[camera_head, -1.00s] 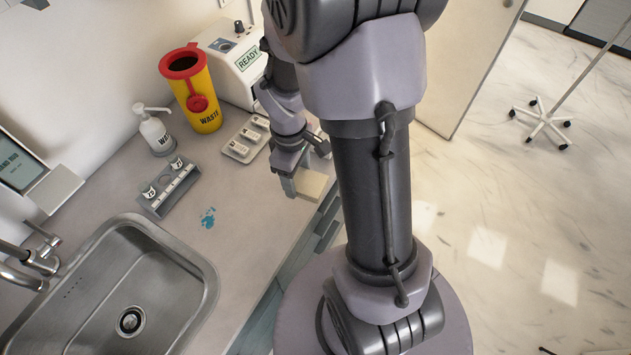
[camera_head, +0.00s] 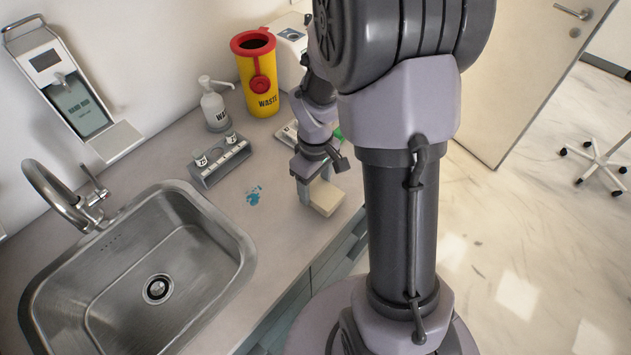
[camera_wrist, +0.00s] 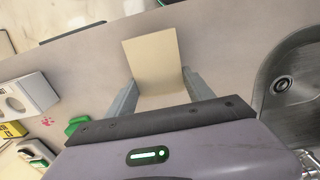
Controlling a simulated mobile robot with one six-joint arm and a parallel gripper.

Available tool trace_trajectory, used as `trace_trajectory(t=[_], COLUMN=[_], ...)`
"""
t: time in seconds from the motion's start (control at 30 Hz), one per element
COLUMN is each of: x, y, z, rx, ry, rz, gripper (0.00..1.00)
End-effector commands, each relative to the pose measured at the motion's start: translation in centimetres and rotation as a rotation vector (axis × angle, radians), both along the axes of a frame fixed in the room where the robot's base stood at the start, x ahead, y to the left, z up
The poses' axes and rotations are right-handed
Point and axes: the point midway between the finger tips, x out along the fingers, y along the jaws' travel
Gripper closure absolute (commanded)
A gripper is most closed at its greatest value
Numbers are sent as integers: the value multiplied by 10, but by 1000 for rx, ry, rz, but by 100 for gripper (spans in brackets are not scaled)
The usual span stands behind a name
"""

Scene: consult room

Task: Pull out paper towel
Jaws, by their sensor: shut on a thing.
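My gripper (camera_head: 308,182) is shut on a flat beige piece (camera_head: 326,198), which looks like the paper towel, near the counter's front edge. In the wrist view the beige piece (camera_wrist: 153,62) sticks out from between the two fingers of my gripper (camera_wrist: 162,92). I cannot tell whether it touches the counter. A small blue spill (camera_head: 254,196) lies on the counter to the left of my gripper. No towel dispenser can be made out.
A steel sink (camera_head: 105,290) with a tap (camera_head: 60,195) is at left, below a hand rub dispenser (camera_head: 75,95). A vial rack (camera_head: 220,160), pump bottle (camera_head: 215,108) and yellow waste bin (camera_head: 258,75) stand behind. A green object (camera_head: 338,133) is partly hidden by my arm.

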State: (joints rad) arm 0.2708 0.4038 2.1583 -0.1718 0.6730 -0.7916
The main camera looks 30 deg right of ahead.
Motion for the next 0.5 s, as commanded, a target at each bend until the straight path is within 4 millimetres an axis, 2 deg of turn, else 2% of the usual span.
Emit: trace_trajectory(t=[0.03, 0.1, 0.37, 0.4, 0.5], x=[0, 0, 0, 0, 0], y=[0, 0, 0, 0, 0], z=[-12, -17, -17, -17, -17], rx=[0, 0, -1, -1, -1], ry=[1, 0, -1, -1, -1], rz=[0, 0, 1, 1, 1], gripper=[65, 65, 65, 35, 16])
